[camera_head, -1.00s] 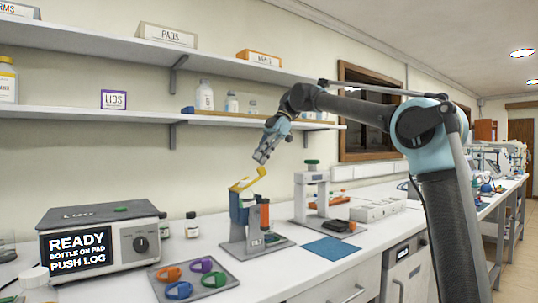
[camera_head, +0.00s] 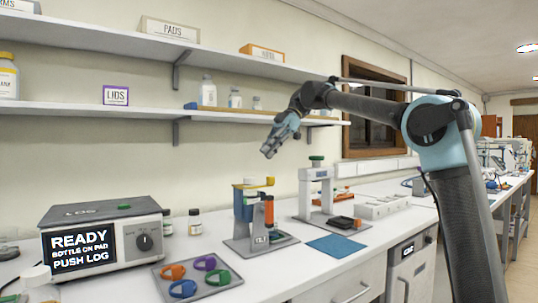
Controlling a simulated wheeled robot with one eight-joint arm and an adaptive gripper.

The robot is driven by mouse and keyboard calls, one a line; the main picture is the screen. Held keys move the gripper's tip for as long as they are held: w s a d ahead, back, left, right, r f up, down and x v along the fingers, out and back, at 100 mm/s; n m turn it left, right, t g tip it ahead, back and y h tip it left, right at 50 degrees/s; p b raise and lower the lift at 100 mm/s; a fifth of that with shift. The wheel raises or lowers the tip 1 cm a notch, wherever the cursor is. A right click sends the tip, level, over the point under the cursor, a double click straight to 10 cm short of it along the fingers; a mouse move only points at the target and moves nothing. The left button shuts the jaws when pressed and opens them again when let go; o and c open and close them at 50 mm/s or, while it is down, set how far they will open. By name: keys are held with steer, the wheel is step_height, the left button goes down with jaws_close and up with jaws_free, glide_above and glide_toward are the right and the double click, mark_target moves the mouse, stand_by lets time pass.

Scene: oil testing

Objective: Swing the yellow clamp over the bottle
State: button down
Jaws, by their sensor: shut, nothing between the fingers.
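The yellow clamp (camera_head: 258,183) sits near the top of a grey and blue stand (camera_head: 243,207) on the bench. It lies nearly level, with its right end above an orange-red cylinder that may be the bottle (camera_head: 269,211). Whether the clamp touches that cylinder is too small to tell. My gripper (camera_head: 268,153) is shut and empty, in the air above the clamp and apart from it, pointing down and left.
A device with a READY screen (camera_head: 84,245) stands at left. In front are a grey tray (camera_head: 222,284) with coloured rings and a blue mat (camera_head: 335,246). A white stand (camera_head: 305,195) rises right of the clamp's stand. Shelves (camera_head: 120,107) run along the wall.

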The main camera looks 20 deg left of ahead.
steer(key=shift+r, duration=0.1)
steer(key=w+d, duration=0.5)
steer(key=w, duration=0.3)
steer(key=shift+r, duration=0.2)
stand_by(0.4)
stand_by(0.3)
